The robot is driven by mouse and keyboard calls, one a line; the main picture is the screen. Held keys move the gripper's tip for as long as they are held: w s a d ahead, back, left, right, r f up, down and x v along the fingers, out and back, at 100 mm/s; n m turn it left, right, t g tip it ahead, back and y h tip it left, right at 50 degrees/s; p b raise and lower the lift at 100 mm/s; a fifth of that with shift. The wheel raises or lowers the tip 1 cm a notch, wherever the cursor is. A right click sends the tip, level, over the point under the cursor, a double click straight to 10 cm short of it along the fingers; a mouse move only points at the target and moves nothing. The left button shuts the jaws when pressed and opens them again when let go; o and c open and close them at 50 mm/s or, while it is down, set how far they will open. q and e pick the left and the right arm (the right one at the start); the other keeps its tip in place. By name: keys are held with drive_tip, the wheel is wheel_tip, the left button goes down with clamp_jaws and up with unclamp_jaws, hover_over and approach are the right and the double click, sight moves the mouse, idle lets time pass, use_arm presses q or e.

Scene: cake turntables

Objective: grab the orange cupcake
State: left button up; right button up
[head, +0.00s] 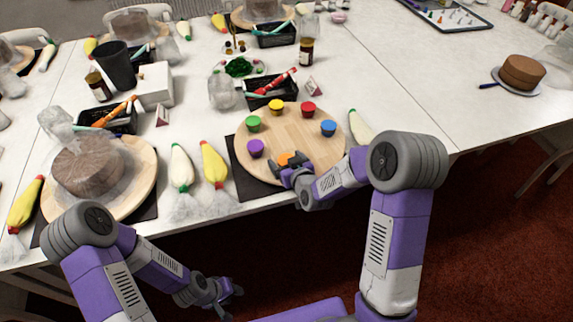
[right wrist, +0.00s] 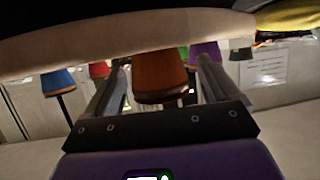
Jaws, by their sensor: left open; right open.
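The orange cupcake (head: 287,158) stands at the near edge of the round wooden turntable (head: 290,130), partly hidden behind my right gripper (head: 291,171). In the right wrist view, which looks upside down, the orange cupcake (right wrist: 160,75) sits between the two open fingers of my right gripper (right wrist: 162,68). Whether either finger touches it, I cannot tell. My left gripper (head: 230,291) is open and empty, low in front of the table, well away from the cupcakes.
The turntable also bears purple (head: 255,148), green (head: 254,124), yellow (head: 276,107), red (head: 308,110) and blue (head: 328,128) cupcakes. Piping bags (head: 214,165) lie to its left. A second turntable (head: 139,188) with a cake stands further left.

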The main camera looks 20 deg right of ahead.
drive_tip(key=shift+w, duration=0.1)
drive_tip(key=c, duration=1.1)
